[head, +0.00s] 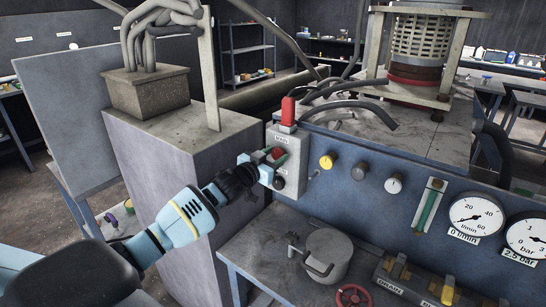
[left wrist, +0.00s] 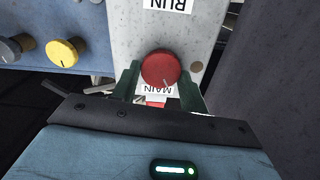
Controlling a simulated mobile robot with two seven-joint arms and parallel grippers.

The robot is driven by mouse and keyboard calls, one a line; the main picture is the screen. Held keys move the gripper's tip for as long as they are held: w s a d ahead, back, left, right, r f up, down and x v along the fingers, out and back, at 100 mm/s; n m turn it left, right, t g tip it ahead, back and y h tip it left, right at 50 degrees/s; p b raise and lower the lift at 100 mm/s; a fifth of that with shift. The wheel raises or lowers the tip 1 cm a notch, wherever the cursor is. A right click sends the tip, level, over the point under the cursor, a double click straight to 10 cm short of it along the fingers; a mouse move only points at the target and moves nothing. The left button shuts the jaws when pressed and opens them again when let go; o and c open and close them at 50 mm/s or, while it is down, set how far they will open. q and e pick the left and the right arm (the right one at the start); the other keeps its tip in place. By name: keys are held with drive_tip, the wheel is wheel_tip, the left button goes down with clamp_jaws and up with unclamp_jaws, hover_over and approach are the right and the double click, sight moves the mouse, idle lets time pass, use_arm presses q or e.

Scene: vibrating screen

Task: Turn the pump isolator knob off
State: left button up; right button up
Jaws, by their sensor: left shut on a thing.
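A red round knob (head: 278,153) sits on the front of a grey switch box (head: 293,158), below a label reading MAIN. In the left wrist view the red knob (left wrist: 160,68) shows face-on, with a short pale mark near its lower rim. The MAIN and RUN labels appear upside down there. My left gripper (head: 271,158) reaches in from the left. Its green fingers (left wrist: 160,82) stand on either side of the red knob and are shut on it. I cannot read the word pump on the box. My right gripper is out of view.
A red block (head: 288,111) tops the switch box, and a black knob (head: 278,183) sits below the red one. Yellow (head: 327,161), grey and white knobs and gauges (head: 476,216) line the blue panel to the right. A concrete block (head: 180,160) stands left of the box.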

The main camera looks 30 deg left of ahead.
use_arm(q)
drive_tip(key=m, duration=0.5)
drive_tip(key=shift+d+f+m, duration=0.1)
drive_tip(key=shift+d+m, duration=0.05)
drive_tip(key=shift+m, duration=0.25)
idle(0.4)
drive_tip(key=o, duration=1)
drive_tip(key=shift+s, duration=0.1)
drive_tip(key=shift+s+f, duration=0.1)
drive_tip(key=shift+s, duration=0.5)
drive_tip(key=shift+s+a, duration=0.2)
drive_tip(key=shift+s, duration=1.45)
drive_tip(key=shift+s+a, duration=0.15)
drive_tip(key=shift+s, duration=1.45)
